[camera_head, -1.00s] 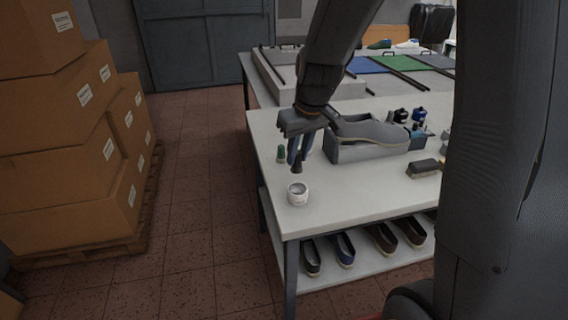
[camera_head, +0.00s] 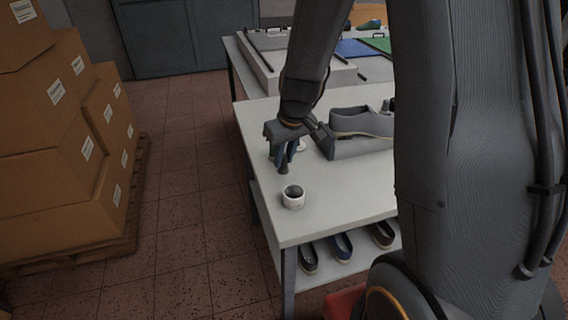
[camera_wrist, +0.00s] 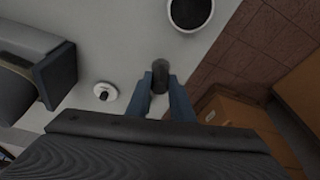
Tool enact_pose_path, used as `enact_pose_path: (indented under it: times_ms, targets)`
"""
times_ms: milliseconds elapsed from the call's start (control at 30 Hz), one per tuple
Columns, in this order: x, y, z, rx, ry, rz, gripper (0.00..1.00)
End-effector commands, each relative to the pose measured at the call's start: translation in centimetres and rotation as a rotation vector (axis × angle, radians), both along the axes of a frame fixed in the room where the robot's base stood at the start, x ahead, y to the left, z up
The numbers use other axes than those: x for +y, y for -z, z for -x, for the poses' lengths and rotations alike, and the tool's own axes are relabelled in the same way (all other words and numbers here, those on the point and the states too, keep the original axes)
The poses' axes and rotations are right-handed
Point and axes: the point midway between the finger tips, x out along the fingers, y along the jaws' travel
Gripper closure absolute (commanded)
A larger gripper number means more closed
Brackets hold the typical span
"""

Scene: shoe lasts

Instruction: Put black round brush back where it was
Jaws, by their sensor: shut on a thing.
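My gripper (camera_head: 282,158) is shut on the black round brush (camera_head: 284,168) above the table's left edge. In the wrist view the brush (camera_wrist: 160,77) is a dark cylinder between the blue fingertips of my gripper (camera_wrist: 164,92). A white cup (camera_head: 293,203) with a dark inside stands on the table just in front of the brush in the head view. The wrist view shows this cup (camera_wrist: 190,28) beyond the fingertips, cut by the top edge. The brush is apart from the cup and beside it.
A white round piece with a dark knob (camera_wrist: 105,95) lies on the table near my gripper. A grey shoe (camera_head: 362,122) rests on a grey stand (camera_head: 345,148) to the right. Several shoes are on the lower shelf (camera_head: 330,272). Stacked cartons (camera_head: 60,150) stand left, across the aisle.

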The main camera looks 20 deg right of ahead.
Motion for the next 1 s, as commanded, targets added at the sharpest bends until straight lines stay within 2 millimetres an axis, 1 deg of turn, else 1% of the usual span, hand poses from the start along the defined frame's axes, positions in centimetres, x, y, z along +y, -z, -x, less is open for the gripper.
enact_pose_path:
  times_ms: [33,100,200,567,600,667,700,1000]
  targets:
    - [0.0,0.9,0.1,0.004,0.001,0.0,1.0]
    - [0.1,1.9,0.1,0.003,0.001,-0.001,1.0]
    - [0.1,2.7,0.1,0.002,0.0,0.0,1.0]
    - [0.1,3.0,0.0,0.0,-0.002,0.001,1.0]
    - [0.1,3.0,0.0,0.0,-0.002,0.001,0.73]
    - [0.1,2.9,0.0,0.0,-0.002,0.001,0.63]
    - [0.1,2.9,0.0,0.0,-0.002,0.001,0.61]
    - [0.1,2.8,0.0,0.0,-0.001,0.0,0.61]
